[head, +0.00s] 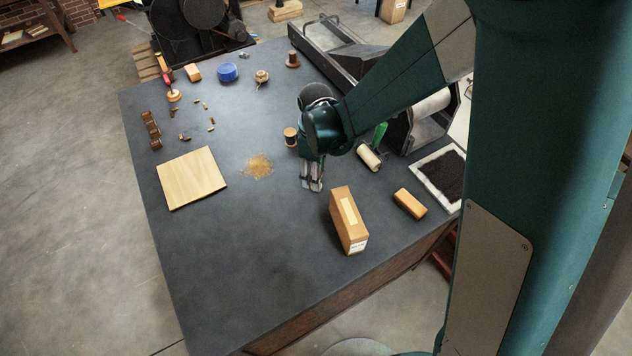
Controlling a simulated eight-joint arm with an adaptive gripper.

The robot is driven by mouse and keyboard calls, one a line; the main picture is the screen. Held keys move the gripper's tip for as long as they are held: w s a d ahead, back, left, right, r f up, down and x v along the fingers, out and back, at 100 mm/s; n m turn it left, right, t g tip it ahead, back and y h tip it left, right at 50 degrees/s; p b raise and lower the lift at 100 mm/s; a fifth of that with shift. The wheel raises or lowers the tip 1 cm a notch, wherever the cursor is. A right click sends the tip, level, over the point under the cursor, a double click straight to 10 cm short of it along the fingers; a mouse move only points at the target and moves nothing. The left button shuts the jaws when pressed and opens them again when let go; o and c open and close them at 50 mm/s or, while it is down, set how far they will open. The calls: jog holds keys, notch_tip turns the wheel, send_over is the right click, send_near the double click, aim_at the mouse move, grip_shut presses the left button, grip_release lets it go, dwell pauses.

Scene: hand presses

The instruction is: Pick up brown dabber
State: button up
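A small brown round piece with a pale top (291,137), which looks like a dabber, stands on the dark table just left of my gripper's wrist. Another small dark brown round piece (292,60) stands at the back of the table; I cannot tell which one is the brown dabber. My gripper (312,187) points down over the middle of the table, in front of the nearer brown piece and apart from it. Its two fingers are close together with nothing visible between them. Its exact opening and height are too small to judge.
A cardboard box (348,222) stands close in front of my gripper, beside a wooden block (410,203). A green-handled roller (369,158) lies to the right. A wooden board (191,178) and brown powder (257,166) are left. The table's (225,270) front left is clear.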

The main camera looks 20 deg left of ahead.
jog(key=shift+f, duration=0.3)
dwell(0.4)
jog(key=c, duration=1)
